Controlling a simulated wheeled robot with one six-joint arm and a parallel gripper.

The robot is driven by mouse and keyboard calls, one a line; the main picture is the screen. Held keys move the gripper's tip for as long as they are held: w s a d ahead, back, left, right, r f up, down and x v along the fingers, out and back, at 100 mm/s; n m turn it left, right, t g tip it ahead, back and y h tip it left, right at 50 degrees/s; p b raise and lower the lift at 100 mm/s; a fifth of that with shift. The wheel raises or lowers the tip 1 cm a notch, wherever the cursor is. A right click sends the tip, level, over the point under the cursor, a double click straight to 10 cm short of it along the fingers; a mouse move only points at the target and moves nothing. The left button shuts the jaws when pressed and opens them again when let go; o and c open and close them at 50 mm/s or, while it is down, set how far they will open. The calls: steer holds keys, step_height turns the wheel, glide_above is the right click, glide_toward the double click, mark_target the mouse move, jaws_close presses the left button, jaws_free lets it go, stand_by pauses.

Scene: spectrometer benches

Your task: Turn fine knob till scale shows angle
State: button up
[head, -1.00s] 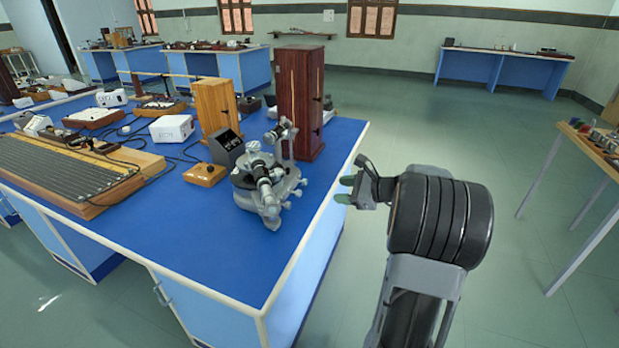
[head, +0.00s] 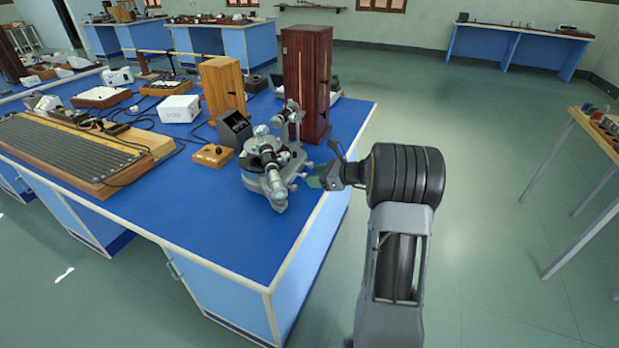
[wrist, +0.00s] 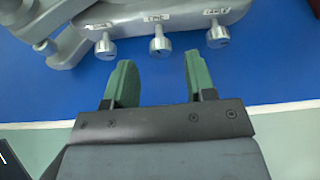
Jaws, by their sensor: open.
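The grey metal spectrometer (head: 270,168) stands on the blue bench near its right edge. In the wrist view its base (wrist: 170,20) carries three silver knobs in a row: a left knob (wrist: 106,47), a middle knob (wrist: 160,45) and a right knob (wrist: 218,36). Each has a small white label above it, too small to read. My gripper (wrist: 155,72) has two green fingers, open and empty. The fingertips are just short of the knobs, with the middle knob between their lines. In the head view my gripper (head: 314,177) is beside the spectrometer's right side. No scale reading is legible.
A tall dark red wooden cabinet (head: 306,85) stands behind the spectrometer. A dark box (head: 234,128) and a small wooden box (head: 213,155) stand to its left. The blue bench top (head: 225,225) is clear in front. Open floor lies right of the bench.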

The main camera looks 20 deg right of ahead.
steer(key=shift+x, duration=1.4)
